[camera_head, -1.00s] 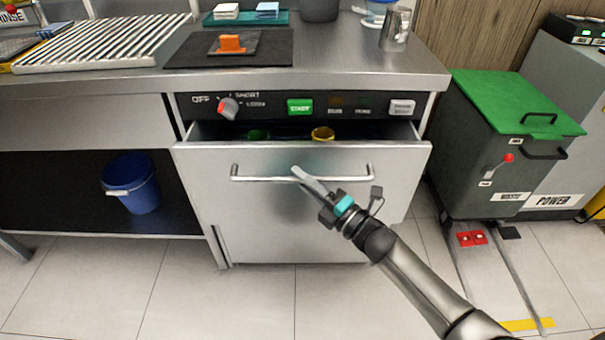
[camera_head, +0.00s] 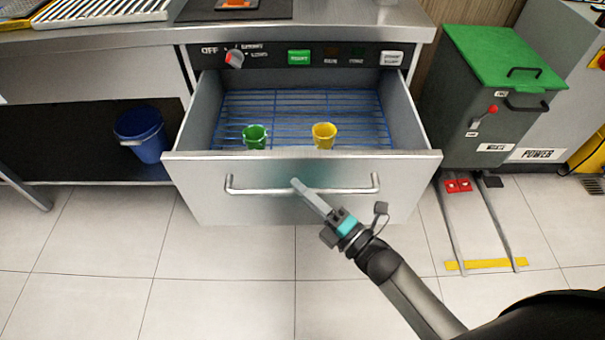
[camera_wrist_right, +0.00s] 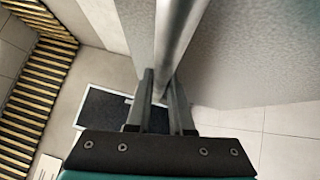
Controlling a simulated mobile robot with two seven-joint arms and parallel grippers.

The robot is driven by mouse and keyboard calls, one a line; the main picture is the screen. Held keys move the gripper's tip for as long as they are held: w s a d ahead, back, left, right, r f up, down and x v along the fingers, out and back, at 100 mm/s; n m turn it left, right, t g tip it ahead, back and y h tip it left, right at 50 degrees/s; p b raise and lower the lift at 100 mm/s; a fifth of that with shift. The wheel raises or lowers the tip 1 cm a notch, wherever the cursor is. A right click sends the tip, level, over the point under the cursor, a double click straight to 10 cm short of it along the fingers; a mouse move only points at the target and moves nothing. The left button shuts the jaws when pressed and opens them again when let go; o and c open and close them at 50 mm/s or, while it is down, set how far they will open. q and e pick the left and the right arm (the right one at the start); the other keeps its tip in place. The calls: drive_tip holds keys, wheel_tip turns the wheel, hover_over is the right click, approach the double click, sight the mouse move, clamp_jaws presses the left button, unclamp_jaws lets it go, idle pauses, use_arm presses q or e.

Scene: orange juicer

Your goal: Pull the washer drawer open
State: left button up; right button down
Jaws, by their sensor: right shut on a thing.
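The washer drawer (camera_head: 215,200) is a steel drawer under the counter, standing well out from its housing. A blue wire rack (camera_head: 300,105) lines its inside. A green cup (camera_head: 255,137) and a yellow cup (camera_head: 324,135) stand in it near the front. A horizontal bar handle (camera_head: 345,190) runs across its front. My right gripper (camera_head: 297,184) is shut on the handle near its middle. In the right wrist view, the bar (camera_wrist_right: 178,35) passes between the two fingers (camera_wrist_right: 160,92). My left gripper is not in view.
The control panel (camera_head: 350,56) with a red-tipped knob (camera_head: 234,58) and a green button (camera_head: 299,57) sits above the drawer. A blue bucket (camera_head: 142,136) stands under the counter at left. A grey bin with a green lid (camera_head: 500,55) stands at right. The tiled floor in front is clear.

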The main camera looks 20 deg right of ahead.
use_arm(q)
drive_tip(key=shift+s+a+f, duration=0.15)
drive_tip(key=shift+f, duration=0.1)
use_arm(e)
drive_tip(key=shift+s+a, duration=0.1)
drive_tip(key=shift+s, duration=0.3)
drive_tip(key=c, duration=0.8)
unclamp_jaws()
drive_tip(key=shift+s, duration=0.1)
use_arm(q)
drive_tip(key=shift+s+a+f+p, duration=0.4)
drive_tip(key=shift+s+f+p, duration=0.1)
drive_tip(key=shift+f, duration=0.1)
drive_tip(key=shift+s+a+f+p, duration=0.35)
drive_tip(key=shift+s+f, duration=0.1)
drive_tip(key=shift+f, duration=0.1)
use_arm(e)
drive_tip(key=v, duration=1.5)
